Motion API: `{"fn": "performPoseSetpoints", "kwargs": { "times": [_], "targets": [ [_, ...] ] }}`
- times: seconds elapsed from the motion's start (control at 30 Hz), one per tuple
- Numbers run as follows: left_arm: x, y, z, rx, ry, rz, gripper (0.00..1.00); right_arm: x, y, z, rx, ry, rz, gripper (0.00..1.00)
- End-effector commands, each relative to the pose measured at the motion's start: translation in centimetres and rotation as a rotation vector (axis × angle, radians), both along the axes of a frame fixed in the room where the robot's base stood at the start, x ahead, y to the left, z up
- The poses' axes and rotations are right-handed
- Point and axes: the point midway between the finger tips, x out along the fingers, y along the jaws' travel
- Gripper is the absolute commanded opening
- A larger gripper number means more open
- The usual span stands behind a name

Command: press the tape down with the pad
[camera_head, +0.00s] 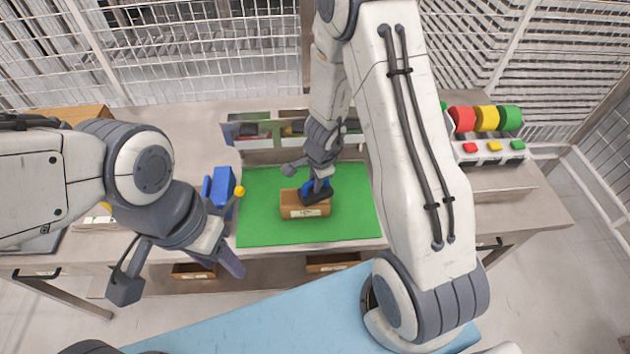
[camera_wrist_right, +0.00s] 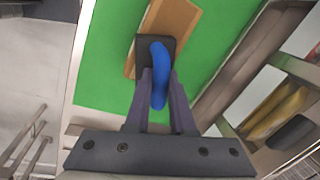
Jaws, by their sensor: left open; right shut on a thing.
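My right gripper (camera_wrist_right: 160,95) is shut on the blue handle (camera_wrist_right: 160,62) of a pad. The pad's black base (camera_wrist_right: 143,58) is over the brown box (camera_wrist_right: 175,25); it looks to be on or just above its top, and I cannot tell if it touches. In the head view the box (camera_head: 291,208) lies on the green mat (camera_head: 350,225), with the pad (camera_head: 319,195) over its right part. The tape is hard to make out; a pale label shows on the box's near side. My left gripper (camera_head: 185,280) is open and empty, in front of the table's left part.
Blue objects (camera_head: 222,186) and a yellow knob (camera_head: 240,190) stand at the mat's left edge. A rack of bins (camera_head: 270,130) stands behind the mat. Red, yellow and green rolls (camera_head: 487,118) sit at the back right. The mat's right and front parts are clear.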

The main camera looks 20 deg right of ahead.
Motion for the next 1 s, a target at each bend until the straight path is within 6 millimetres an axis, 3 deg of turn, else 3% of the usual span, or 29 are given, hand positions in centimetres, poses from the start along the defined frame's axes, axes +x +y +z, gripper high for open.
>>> {"fn": "performPoseSetpoints", "kwargs": {
  "times": [0.43, 1.0],
  "targets": [
    [0.0, 0.0, 0.2, 0.0, 0.0, 0.0, 0.5, 0.0, 0.0, 0.2, 0.0, -0.001, 0.0, 0.0],
    [0.0, 0.0, 4.5, 0.0, 0.0, 0.0, 0.5, 0.0, 0.0, 4.6, 0.0, -0.001, 0.0, 0.0]
  ]
}}
